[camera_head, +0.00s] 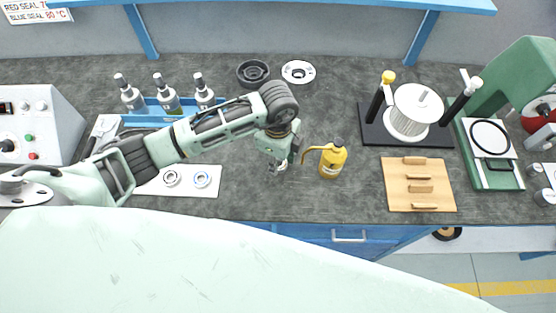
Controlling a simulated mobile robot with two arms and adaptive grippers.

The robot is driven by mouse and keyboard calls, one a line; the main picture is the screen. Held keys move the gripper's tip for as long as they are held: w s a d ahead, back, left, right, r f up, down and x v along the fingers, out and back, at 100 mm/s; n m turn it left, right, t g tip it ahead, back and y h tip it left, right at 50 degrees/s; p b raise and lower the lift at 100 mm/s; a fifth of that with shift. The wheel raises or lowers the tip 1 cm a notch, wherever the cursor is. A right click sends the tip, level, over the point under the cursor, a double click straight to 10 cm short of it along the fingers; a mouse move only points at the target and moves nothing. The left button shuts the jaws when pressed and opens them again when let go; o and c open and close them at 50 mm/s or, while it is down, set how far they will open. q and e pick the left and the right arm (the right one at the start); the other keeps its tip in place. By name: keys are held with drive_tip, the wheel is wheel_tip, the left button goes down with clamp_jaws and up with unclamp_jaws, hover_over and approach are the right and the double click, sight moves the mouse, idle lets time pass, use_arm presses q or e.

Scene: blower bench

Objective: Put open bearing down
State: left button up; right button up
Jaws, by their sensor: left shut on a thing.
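My left gripper (277,165) points down over the middle of the bench, left of the yellow oil can. It is shut on a small pale metallic thing, which looks like the open bearing (282,167) and is mostly hidden by the fingers. I cannot tell whether it touches the bench top. Two ring-shaped bearings lie on a white mat (212,190) to the left: one grey (172,178) and one with a bluish ring (202,180). My right gripper is not in view.
The yellow oil can (332,160) stands close right of my left gripper. A dark ring part (253,72) and a white flanged disc (298,72) lie behind. A wooden board (393,196) and a white spool (411,110) are to the right. The bench (250,200) is clear in front.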

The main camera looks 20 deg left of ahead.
use_arm(q)
drive_tip(key=shift+f, duration=0.85)
drive_tip(key=shift+f, duration=0.2)
drive_tip(key=o, duration=1.2)
